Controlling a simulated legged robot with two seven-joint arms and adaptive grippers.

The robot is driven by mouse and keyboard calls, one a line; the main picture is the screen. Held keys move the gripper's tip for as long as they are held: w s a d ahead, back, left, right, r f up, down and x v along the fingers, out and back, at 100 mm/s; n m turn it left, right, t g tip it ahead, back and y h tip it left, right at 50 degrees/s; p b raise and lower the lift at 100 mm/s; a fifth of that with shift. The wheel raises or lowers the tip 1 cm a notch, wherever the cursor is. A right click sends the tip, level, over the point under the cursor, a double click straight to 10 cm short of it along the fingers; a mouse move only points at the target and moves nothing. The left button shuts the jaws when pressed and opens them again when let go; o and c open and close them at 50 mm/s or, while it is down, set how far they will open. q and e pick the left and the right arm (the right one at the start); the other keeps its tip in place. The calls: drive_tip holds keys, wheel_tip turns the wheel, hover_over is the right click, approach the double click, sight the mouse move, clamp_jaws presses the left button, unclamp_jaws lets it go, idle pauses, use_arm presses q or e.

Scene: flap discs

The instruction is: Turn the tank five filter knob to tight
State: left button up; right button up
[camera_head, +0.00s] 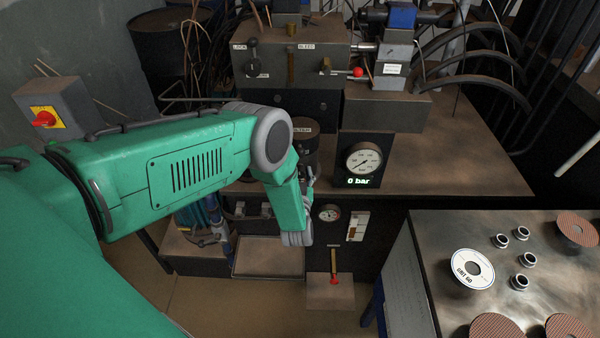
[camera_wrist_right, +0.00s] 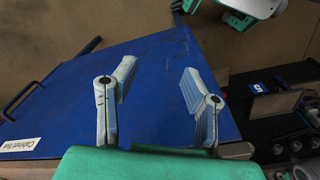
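A dark cylinder labelled FILTER (camera_head: 303,126) stands on the bench behind my left arm in the head view. My arm hides part of it, and I cannot make out the knob or its setting. My left gripper (camera_head: 311,178) shows only as a small grey part beside my green wrist, just below the cylinder. Its fingers are too hidden to tell open from shut. My right gripper (camera_wrist_right: 158,66) is open and empty in the right wrist view, with its fingers wide apart in front of a blue panel (camera_wrist_right: 155,110) labelled Cabinet five.
A gauge (camera_head: 363,160) reading 0 bar stands right of the cylinder. A valve block (camera_head: 290,65) with levers and a red knob (camera_head: 358,72) is behind. A metal table (camera_head: 440,260) with discs and rings is at the right. A red switch (camera_head: 44,118) is at the left.

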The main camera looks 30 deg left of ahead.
use_arm(q)
drive_tip(key=shift+o, duration=0.5)
drive_tip(key=shift+s+d, duration=0.15)
drive_tip(key=shift+s, duration=0.1)
drive_tip(key=v, duration=1.1)
drive_tip(key=shift+d, duration=0.25)
drive_tip(key=shift+s+f, duration=0.1)
drive_tip(key=shift+s, duration=0.05)
